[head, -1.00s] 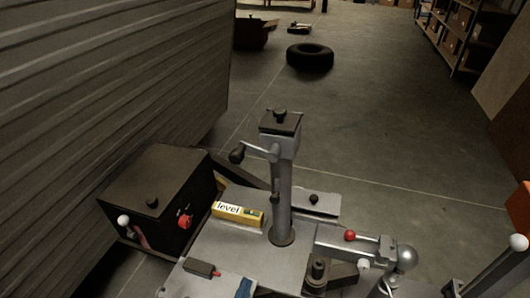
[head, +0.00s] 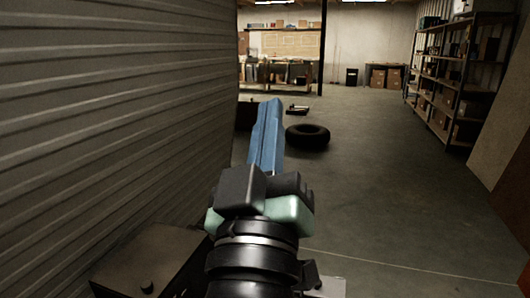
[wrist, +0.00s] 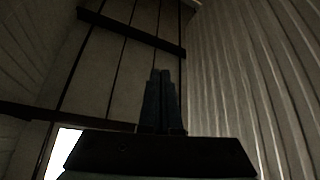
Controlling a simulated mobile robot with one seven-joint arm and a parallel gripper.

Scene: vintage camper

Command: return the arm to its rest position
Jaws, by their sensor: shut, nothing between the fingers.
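My gripper (head: 272,104) is raised in the middle of the head view, with its blue fingers together and pointing up and away. It is shut and empty. In the wrist view my gripper (wrist: 161,72) also shows its fingers side by side, in front of the dark ceiling and wall. My black and pale green wrist hides much of the trailer hitch area below it in the head view.
The ribbed camper wall (head: 110,110) runs close along the left. A black box (head: 150,262) sits at the lower left. A tire (head: 307,136) lies on the floor ahead. Shelves (head: 455,85) stand at the right. The floor (head: 400,190) at right is open.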

